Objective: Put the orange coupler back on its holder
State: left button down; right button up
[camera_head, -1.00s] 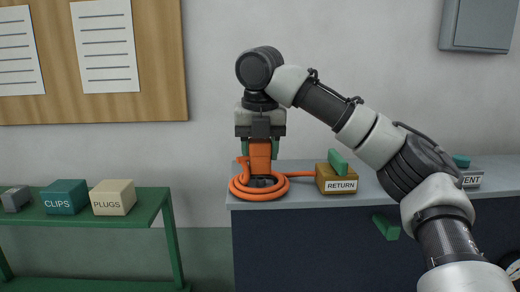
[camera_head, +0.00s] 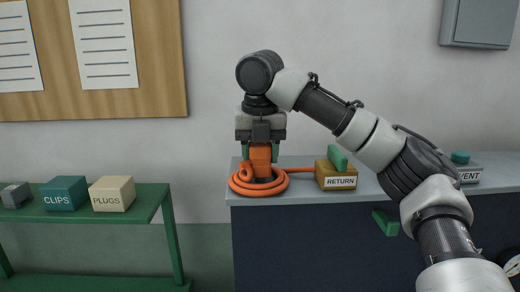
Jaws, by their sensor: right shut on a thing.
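The orange coupler (camera_head: 260,163) is upright between the fingers of my right gripper (camera_head: 260,150), which points straight down and is shut on it. The coupler is over the middle of a coiled orange hose (camera_head: 282,184) on the grey bench. Its lower end is low inside the coil, and a dark piece shows just under it. I cannot tell whether that dark piece is the holder or whether the coupler touches it. My left gripper is not in view.
A brown RETURN box (camera_head: 335,176) with a green lever stands close right of the coil, with the hose running to it. A grey VENT box (camera_head: 468,172) is farther right, partly behind my arm. A green shelf (camera_head: 150,197) holds CLIPS and PLUGS boxes at left.

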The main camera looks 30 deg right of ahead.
jog(key=shift+f, duration=0.8)
dwell(0.8)
jog(key=o, duration=1.1)
jog(key=r, duration=0.3)
jog(key=s+r, duration=0.1)
jog(key=r, duration=0.3)
jog(key=a+r, duration=0.1)
jog(key=r, duration=0.2)
jog(key=shift+s+r, duration=0.25)
jog(key=shift+r, duration=0.05)
